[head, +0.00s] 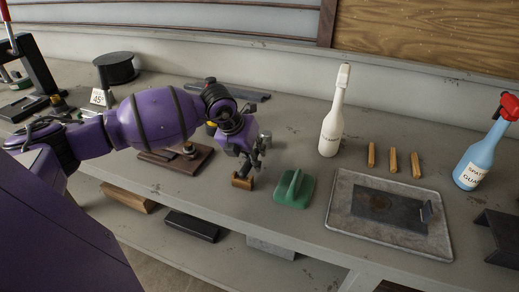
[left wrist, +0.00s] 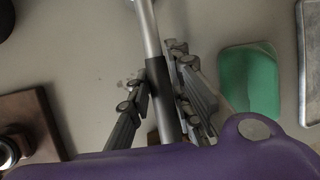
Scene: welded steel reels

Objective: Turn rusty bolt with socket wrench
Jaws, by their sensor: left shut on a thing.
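My left gripper (head: 248,158) is shut on the socket wrench (left wrist: 145,25), a silver rod with a black sleeve. In the left wrist view the sleeve lies between the two fingers (left wrist: 160,88). In the head view the wrench is mostly hidden by the gripper. The bolt (head: 189,148) stands on a rusty brown plate (head: 160,158), left of the gripper and apart from it. The plate also shows at the left of the left wrist view (left wrist: 36,112). The wrench's socket end cannot be made out. My right gripper is not in view.
A small brown block (head: 242,182) is just below the gripper. A green holder (head: 294,190) stands to its right, then a metal tray (head: 345,215). A white bottle (head: 331,130) and several wooden pegs (head: 393,161) stand behind. The bench's front edge is close.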

